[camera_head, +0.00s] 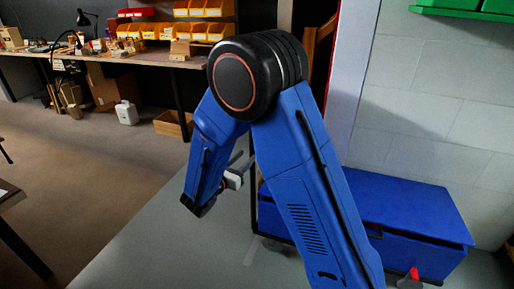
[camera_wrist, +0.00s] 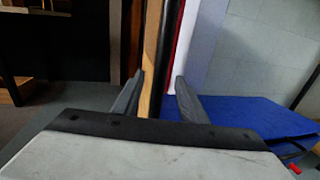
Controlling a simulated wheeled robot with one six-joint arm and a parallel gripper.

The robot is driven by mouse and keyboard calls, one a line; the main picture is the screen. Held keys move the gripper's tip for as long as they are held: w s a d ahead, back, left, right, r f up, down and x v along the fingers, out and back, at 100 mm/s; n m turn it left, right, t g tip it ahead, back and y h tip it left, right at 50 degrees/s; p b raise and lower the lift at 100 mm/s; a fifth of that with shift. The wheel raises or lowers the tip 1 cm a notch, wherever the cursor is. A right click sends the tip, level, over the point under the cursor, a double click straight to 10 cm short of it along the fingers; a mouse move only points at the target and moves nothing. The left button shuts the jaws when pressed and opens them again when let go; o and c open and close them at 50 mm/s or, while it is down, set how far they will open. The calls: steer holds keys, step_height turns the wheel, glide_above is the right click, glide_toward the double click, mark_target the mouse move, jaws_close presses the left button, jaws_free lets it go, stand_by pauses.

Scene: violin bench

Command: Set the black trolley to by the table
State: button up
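My gripper (camera_head: 240,165) shows partly behind my blue arm in the head view. In the wrist view its two grey fingers (camera_wrist: 158,92) stand apart with a gap between them. A dark upright bar (camera_wrist: 170,45) lines up with this gap; I cannot tell whether it is between the fingers or beyond them. In the head view a thin black upright frame (camera_head: 253,190) stands right beside the gripper, at the left end of a blue chest (camera_head: 410,210). It may be part of the black trolley; my arm hides much of it. The workbench table (camera_head: 150,58) is at the back left.
The blue chest, with a red-tipped caster (camera_head: 414,273) in front, stands against the grey wall. Another table's corner (camera_head: 8,195) shows at the left edge. A wooden crate (camera_head: 172,124) and white canister (camera_head: 126,112) are by the workbench. The floor at left centre is clear.

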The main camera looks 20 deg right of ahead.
steer(key=x, duration=0.9)
steer(key=shift+d, duration=0.1)
jaws_close()
